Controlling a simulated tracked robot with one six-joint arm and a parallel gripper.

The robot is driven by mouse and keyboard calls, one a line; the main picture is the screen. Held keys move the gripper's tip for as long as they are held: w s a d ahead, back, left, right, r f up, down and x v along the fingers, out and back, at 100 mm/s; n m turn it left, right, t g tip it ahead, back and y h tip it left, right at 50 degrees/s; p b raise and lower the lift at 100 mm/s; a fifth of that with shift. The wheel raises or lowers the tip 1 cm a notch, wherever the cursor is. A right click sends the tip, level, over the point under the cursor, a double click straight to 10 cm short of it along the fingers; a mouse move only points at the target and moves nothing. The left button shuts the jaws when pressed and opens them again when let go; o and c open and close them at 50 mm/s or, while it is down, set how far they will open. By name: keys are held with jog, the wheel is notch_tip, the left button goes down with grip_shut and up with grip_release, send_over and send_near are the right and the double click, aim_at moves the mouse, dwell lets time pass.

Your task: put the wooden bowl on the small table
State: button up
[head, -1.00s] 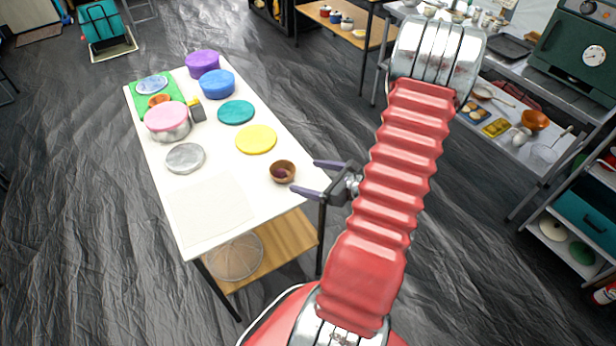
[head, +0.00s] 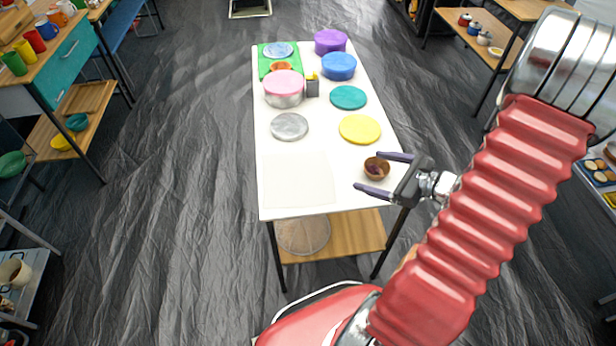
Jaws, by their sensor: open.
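The wooden bowl (head: 377,164) is small and brown and sits near the right edge of the white table (head: 275,215). One finger is on the far side of the bowl and the other on the near side, and the bowl's right part is between the tips. I cannot tell whether the fingers touch it. Which table counts as the small table is not clear from this view.
The white table also bears a yellow disc (head: 360,129), a teal disc (head: 348,97), a grey lid (head: 289,126), a pink-lidded pot (head: 284,88), a blue container (head: 339,66) and a purple one (head: 330,41). Its front left is bare. A wooden desk with cups (head: 48,50) stands at the left.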

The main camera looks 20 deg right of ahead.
jog(key=s+a+r+n+g+y, duration=0.1)
jog(key=a+r+n+g, duration=0.35)
jog(key=a+n, duration=0.45)
jog(key=s+a+r+n+g+y, duration=0.1)
jog(key=s+a+r+n+g, duration=0.15)
jog(key=a+r+n, duration=0.6)
jog(key=s+a+r+n+h, duration=0.6)
jog(key=a+r+n+h, duration=0.1)
jog(key=n, duration=0.4)
jog(key=shift+s+a+r+t, duration=0.2)
jog(key=shift+r+t, duration=0.2)
jog(key=shift+r, duration=0.3)
jog(key=shift+n, duration=0.25)
